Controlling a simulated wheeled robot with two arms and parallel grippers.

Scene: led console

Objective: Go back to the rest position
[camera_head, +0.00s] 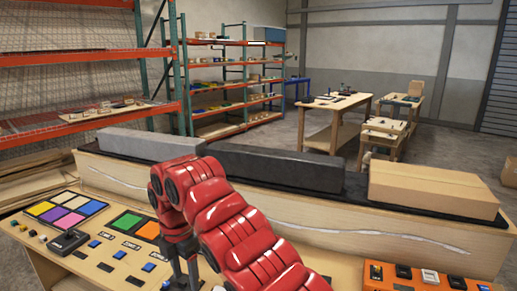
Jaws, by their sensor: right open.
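My right arm, red, rises from the bottom middle and bends down at its wrist. My right gripper (181,275) points down over the near console, and its dark fingers are partly cut off by the bottom edge. It is open, with nothing seen between the fingers. The wooden console (92,251) carries a panel of coloured pads (66,210), a green and orange panel (135,224), a black joystick-like box (68,241) and several small blue switches (119,255). My left gripper is not in view.
An orange switch box (404,277) sits at the lower right. Shelves (235,85) and work tables (335,107) stand farther back.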

